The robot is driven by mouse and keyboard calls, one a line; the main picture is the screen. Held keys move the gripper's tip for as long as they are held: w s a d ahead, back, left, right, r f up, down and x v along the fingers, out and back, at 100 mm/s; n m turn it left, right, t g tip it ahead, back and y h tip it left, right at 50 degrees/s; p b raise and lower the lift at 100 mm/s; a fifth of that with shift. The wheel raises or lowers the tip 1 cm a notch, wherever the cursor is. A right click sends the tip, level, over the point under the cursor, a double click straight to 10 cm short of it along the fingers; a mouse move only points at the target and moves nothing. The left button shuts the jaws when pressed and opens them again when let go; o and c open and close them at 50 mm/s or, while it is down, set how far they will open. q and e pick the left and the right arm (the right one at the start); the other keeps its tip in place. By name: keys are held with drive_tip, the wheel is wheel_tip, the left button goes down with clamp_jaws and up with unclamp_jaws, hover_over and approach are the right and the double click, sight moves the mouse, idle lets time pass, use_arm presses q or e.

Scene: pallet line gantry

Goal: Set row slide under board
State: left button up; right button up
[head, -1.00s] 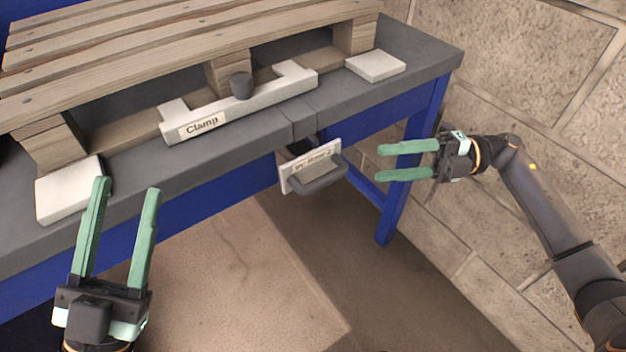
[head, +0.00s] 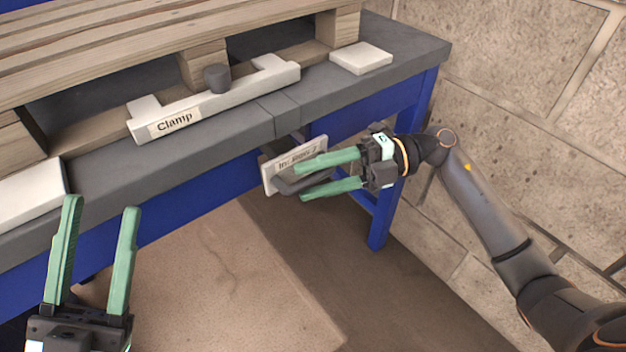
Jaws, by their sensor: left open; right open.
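A wooden pallet (head: 120,40) with slatted boards rests on the grey bench top. A white clamp bar (head: 230,101) labelled "Clamp", with a dark knob (head: 216,78), lies along the pallet's front edge. A pale drawer front (head: 272,176) with a dark grey handle (head: 290,187) and a partly covered label sits under the bench edge. My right gripper (head: 300,182) is open, its green fingers at the drawer handle, one above and one below; I cannot tell whether they touch it. My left gripper (head: 102,205) is open and empty at the lower left, in front of the bench.
White blocks lie on the bench top at the right (head: 361,57) and at the left (head: 30,195). The blue bench leg (head: 384,220) stands close to my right arm. A stone wall (head: 520,90) is at the right. The floor in front is clear.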

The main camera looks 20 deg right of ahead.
drive_tip(key=shift+a, duration=0.25)
clamp_jaws()
idle(1.4)
